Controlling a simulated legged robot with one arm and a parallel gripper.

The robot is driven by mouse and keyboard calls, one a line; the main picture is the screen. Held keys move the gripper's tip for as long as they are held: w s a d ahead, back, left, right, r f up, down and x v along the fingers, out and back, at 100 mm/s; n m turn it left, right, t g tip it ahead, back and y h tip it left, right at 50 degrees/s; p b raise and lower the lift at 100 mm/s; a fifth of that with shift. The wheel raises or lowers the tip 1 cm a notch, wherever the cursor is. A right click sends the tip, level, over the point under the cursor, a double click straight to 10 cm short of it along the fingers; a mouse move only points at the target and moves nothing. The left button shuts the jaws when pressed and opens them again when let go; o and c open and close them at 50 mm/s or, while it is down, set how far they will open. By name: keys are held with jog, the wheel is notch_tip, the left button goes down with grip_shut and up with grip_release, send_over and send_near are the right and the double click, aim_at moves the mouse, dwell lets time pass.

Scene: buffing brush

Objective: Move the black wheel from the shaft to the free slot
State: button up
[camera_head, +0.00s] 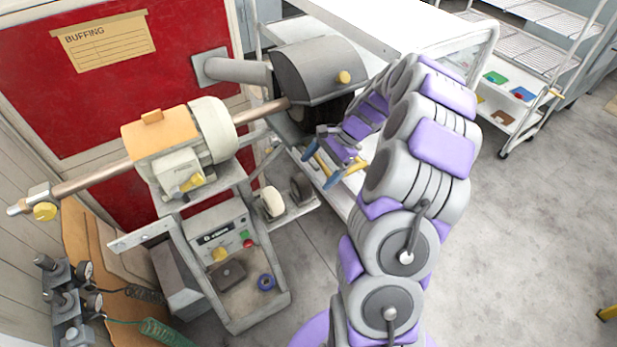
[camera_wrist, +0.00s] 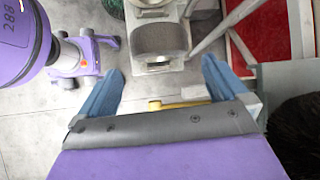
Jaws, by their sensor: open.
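The black wheel (camera_head: 322,110) sits on the shaft (camera_head: 262,111) under the grey hood, partly hidden by the hood and my arm. A dark bristly mass at the right edge of the wrist view (camera_wrist: 296,125) looks like the same wheel, cut off by the frame. My gripper (camera_head: 322,167) is below and right of the hood. Its blue fingers are spread and empty in the wrist view (camera_wrist: 162,67). Ahead of them is a grey curved piece (camera_wrist: 158,38) on a pale rack; I cannot tell whether it is a wheel or an empty slot.
A rack below the shaft carries a white wheel (camera_head: 272,201) and a dark grey wheel (camera_head: 301,187). The buffing motor (camera_head: 165,135) and its control box (camera_head: 225,235) stand at left. A white cart (camera_head: 375,25) is behind my arm.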

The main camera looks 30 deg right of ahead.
jog(key=p+v, duration=0.1)
jog(key=v, duration=0.8)
jog(key=s+a+r+n+g+h, duration=0.1)
jog(key=s+a+r+n, duration=0.25)
jog(key=a, duration=0.35)
jog(key=s+a+r+n+g+h, duration=0.1)
jog(key=s+a+r+n, duration=0.2)
jog(key=a, duration=0.4)
jog(key=s+a+r+n+g+h, duration=0.1)
jog(key=s+a+r+n, duration=0.2)
jog(key=a, duration=0.4)
jog(key=s+a+f+n+h, duration=0.1)
jog(key=s+f+n+h, duration=0.1)
jog(key=s, duration=0.8)
jog(key=s+a+f+n+h, duration=0.2)
jog(key=s+n, duration=0.3)
jog(key=s, duration=0.6)
jog(key=shift+a+b, duration=0.25)
jog(key=shift+b, duration=0.1)
jog(key=shift+w, duration=0.1)
